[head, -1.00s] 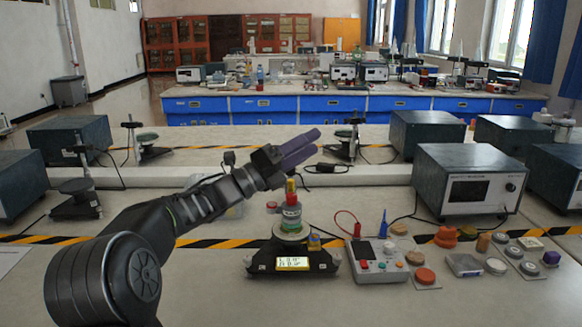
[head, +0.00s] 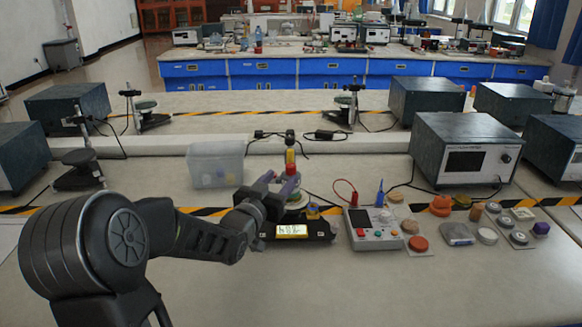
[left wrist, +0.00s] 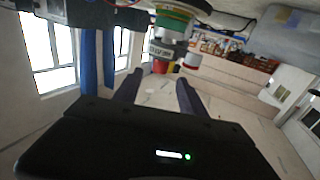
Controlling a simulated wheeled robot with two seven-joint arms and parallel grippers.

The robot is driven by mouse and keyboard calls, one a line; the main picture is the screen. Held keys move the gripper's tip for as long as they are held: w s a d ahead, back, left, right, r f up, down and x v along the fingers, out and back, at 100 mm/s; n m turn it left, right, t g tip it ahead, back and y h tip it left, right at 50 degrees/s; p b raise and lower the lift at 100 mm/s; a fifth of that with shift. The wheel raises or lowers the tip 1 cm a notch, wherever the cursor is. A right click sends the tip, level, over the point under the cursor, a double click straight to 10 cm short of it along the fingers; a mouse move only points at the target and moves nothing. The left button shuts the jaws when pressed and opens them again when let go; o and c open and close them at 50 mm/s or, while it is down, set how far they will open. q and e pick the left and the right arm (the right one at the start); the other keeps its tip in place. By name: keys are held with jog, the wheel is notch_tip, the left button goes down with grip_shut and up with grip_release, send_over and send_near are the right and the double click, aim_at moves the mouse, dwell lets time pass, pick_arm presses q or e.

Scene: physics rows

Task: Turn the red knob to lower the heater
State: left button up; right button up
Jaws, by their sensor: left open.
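A black device with a lit yellow display (head: 292,231) stands on the near bench. Above its round plate rises a narrow stack with a red part (head: 291,169) and a yellow part (head: 290,156). I cannot tell whether the red part is the task's red knob. The left wrist view shows the stack tilted, with a green band (left wrist: 174,17) and the red part (left wrist: 158,66). My left gripper (head: 283,186) is open, its purple fingers beside the stack's lower part, which they partly hide. I cannot tell whether they touch it. My right gripper is out of view.
A grey control box (head: 375,235) with coloured buttons stands right of the device. Several small discs and blocks, including an orange-red disc (head: 418,243), lie farther right. A clear plastic box (head: 215,165) and a large dark instrument (head: 465,150) stand behind.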

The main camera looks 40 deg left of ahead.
aim_at(289, 170)
pick_arm(q)
jog(key=p+x, duration=0.1)
jog(key=x, duration=0.6)
jog(key=shift+w, duration=0.3)
jog(key=shift+c, duration=0.4)
grip_shut()
